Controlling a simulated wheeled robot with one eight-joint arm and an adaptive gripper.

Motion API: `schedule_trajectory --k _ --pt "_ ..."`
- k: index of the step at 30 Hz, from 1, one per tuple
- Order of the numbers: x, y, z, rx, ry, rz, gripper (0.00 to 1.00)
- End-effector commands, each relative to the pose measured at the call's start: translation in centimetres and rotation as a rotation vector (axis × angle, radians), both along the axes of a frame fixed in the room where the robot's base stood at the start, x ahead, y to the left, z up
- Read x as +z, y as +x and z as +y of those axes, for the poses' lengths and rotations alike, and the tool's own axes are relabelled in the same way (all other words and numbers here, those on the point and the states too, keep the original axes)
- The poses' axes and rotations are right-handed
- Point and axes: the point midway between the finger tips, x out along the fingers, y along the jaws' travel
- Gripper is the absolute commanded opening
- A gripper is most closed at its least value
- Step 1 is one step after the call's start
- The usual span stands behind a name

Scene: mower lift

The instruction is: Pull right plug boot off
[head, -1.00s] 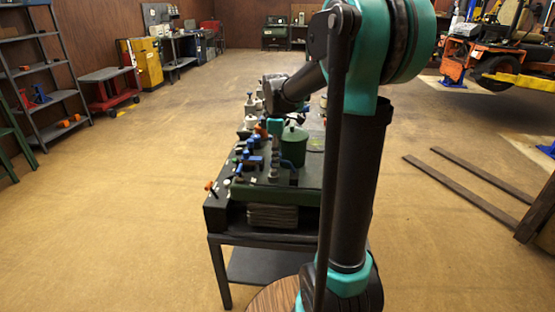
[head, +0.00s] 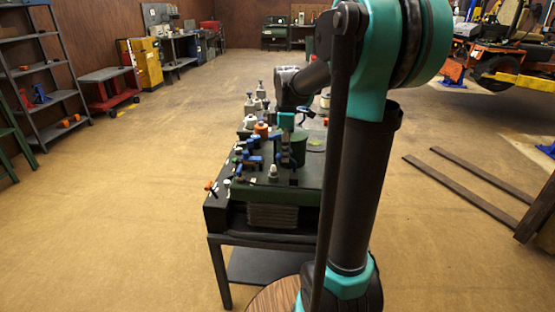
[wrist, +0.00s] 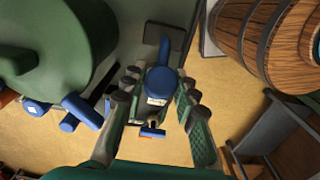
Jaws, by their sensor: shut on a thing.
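My gripper (wrist: 158,98) points down over the bench in the wrist view, its ribbed fingers on both sides of a blue capped boot (wrist: 162,80) with a small white label. The gripper is shut on this boot; its lower end and seat are partly hidden. A blue arm stands out from it toward the top of the picture. More blue boots or handles (wrist: 82,110) lie to the left, apart from the fingers. In the head view my gripper (head: 291,158) is in front of the green canister, and the held boot is hard to make out.
A large green canister (wrist: 45,45) stands close on the left of my gripper in the wrist view. A wooden barrel (wrist: 268,40) is at the upper right there. The dark bench (head: 222,215) carries several small fittings, including an orange-topped one (head: 262,129). Open floor lies left of it.

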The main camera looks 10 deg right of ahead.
Motion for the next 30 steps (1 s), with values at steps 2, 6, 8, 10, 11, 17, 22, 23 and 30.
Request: schedule_trajectory --k 2,6,8,10,11,17,22,23,30 --pt "0.1 -0.2 -0.6 -0.003 -0.002 0.001 0.18" --pt "0.4 -0.5 -1.4 -0.003 -0.002 0.001 0.18" --pt "0.4 -0.5 -1.5 -0.002 -0.002 0.001 0.18" --pt "0.4 -0.5 -1.6 -0.001 -0.002 0.001 0.18" --pt "0.4 -0.6 -1.6 -0.001 -0.002 0.001 0.18" --pt "0.4 -0.8 -2.5 -0.004 -0.002 0.001 0.18" --pt "0.5 -1.1 -3.4 -0.003 -0.002 0.001 0.18" --pt "0.5 -1.2 -3.6 -0.003 -0.001 0.0 0.18" --pt "0.4 -1.3 -4.1 -0.002 -0.001 0.0 0.18"
